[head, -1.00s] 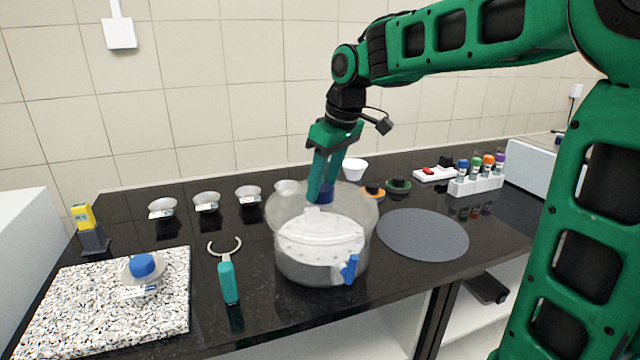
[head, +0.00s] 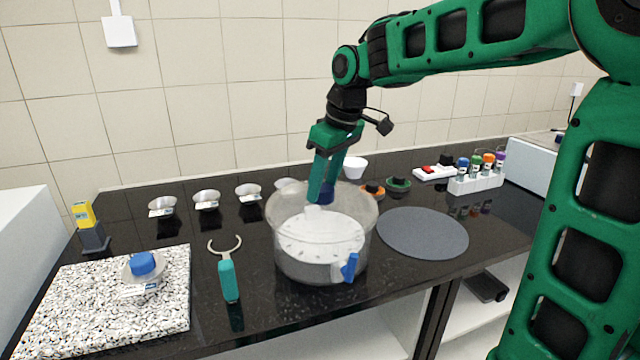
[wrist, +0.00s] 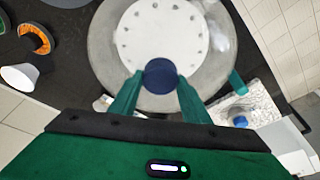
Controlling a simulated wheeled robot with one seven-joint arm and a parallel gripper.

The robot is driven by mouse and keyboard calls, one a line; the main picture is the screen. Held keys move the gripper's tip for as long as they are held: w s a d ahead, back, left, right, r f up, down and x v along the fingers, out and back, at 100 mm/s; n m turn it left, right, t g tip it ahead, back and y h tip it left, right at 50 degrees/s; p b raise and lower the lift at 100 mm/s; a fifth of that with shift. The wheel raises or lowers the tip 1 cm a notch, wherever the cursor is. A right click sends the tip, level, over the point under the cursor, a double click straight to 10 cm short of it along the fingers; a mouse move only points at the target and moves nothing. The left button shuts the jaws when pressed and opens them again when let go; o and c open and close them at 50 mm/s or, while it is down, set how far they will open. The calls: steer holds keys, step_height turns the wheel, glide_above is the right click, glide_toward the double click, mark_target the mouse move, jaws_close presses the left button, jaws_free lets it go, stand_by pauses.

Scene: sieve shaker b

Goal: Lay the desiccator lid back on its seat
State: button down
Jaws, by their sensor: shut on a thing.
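The desiccator (head: 295,262) is a clear, round vessel with a white perforated plate (head: 325,235) inside and a blue stopcock (head: 350,267) low on its front right. The see-through lid appears over its mouth; its dark blue knob (head: 326,193) also shows in the wrist view (wrist: 160,75). My gripper (head: 318,198) points down from above and is shut on this knob, with a green finger on each side in the wrist view (wrist: 158,80). The lid's clear edge blends with the vessel rim, so I cannot tell whether it touches the seat all round.
A bare grey round mat (head: 423,232) lies right of the desiccator. A teal-handled tool (head: 228,280) and a speckled slab (head: 60,315) are at left. Several small dishes (head: 207,201) stand behind. A vial rack (head: 476,185) is at back right.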

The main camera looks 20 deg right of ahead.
steer(key=shift+f, duration=0.3)
stand_by(0.6)
steer(key=c, duration=0.9)
jaws_free()
steer(key=shift+r, duration=3.5)
